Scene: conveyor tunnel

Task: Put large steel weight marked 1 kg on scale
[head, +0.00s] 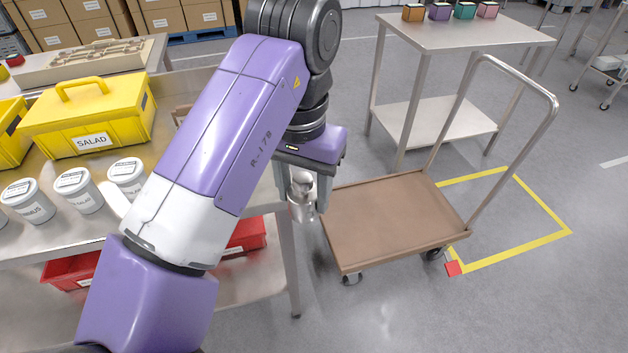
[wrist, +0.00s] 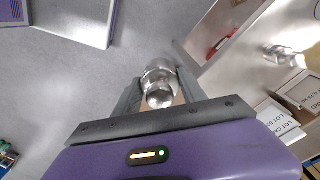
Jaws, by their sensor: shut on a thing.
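My gripper (head: 306,204) is shut on a shiny steel weight (head: 301,207) with a knob on top. The weight hangs upright in the air, just right of the steel table's corner and beside the brown cart. In the wrist view the weight (wrist: 160,84) sits between the two fingers. Its marking cannot be read. Another shiny metal piece (wrist: 284,55) stands on the table in the wrist view. I cannot make out a scale in either view; my arm covers part of the table in the head view.
The steel table (head: 190,83) holds a yellow SALAD toolbox (head: 88,115) and white labelled tubs (head: 78,192). Red bins (head: 245,235) are on its lower shelf. A brown flatbed cart (head: 395,220) stands right. A far table (head: 460,35) holds several coloured cubes. Labelled boxes (wrist: 280,122) show at wrist-view right.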

